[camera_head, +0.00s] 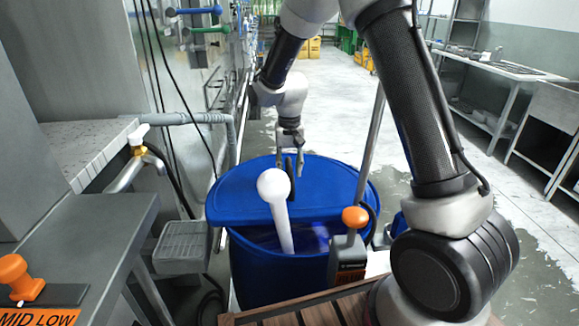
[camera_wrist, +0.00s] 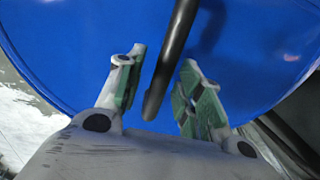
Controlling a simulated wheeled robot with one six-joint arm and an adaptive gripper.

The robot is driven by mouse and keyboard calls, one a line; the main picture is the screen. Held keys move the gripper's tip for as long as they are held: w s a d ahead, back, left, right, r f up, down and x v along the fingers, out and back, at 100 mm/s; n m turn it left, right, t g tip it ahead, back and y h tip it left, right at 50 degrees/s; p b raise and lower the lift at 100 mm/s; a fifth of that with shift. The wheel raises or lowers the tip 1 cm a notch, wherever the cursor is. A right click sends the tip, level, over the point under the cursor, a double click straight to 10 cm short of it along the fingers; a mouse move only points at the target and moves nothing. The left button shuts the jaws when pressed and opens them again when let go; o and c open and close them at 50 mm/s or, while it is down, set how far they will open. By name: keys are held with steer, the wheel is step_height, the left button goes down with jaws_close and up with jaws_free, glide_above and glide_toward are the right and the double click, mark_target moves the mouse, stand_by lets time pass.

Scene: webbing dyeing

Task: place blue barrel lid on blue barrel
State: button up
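The blue barrel (camera_head: 265,278) stands on the floor at the middle of the head view. The round blue lid (camera_head: 236,203) lies across the barrel's far part, and the near part of the opening shows liquid. In the wrist view the lid (camera_wrist: 75,45) fills most of the background, with a black bar-like handle (camera_wrist: 168,65) in front of it. My gripper (camera_head: 290,172) is above the lid. In the wrist view my gripper (camera_wrist: 163,62) has its green-padded fingers apart, one on each side of the handle, with gaps to both.
A white ball-ended rod (camera_head: 279,205) sticks out of the barrel's opening. An orange-knobbed lever (camera_head: 354,217) stands at the near right. A grey bench (camera_head: 75,240) with a pipe is on the left.

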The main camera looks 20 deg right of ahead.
step_height(320, 180, up, 12)
steer(key=shift+r, duration=0.15)
stand_by(0.3)
